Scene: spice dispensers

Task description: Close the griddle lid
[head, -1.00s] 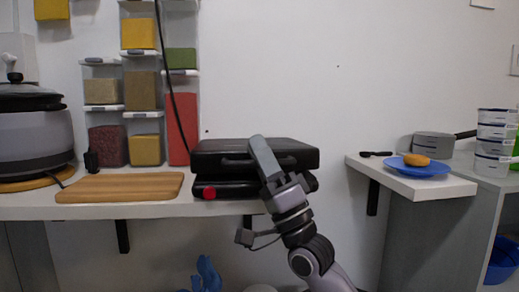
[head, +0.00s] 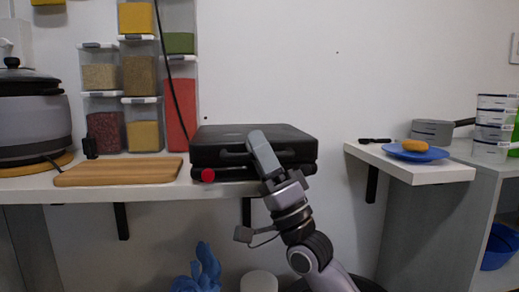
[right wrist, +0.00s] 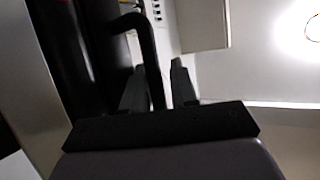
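The black griddle (head: 225,137) stands on the white wall shelf. Its lid lies almost flat over the base, with a dark line between them in the head view. A red knob (head: 208,175) is at the front left of the base. My right gripper (head: 256,138) is at the front of the lid, over the handle. In the right wrist view, the fingers of this gripper (right wrist: 158,66) are apart. The black handle bar (right wrist: 146,35) runs between them, nearer the left finger. Whether it touches them I cannot tell. My left gripper is not in view.
A wooden board (head: 118,173) lies left of the griddle, near spice dispensers (head: 141,75) and a grey cooker (head: 34,128). A blue plate (head: 432,154) with a bun and a pan (head: 432,131) are on the right. A blue object (head: 203,268) is below the shelf.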

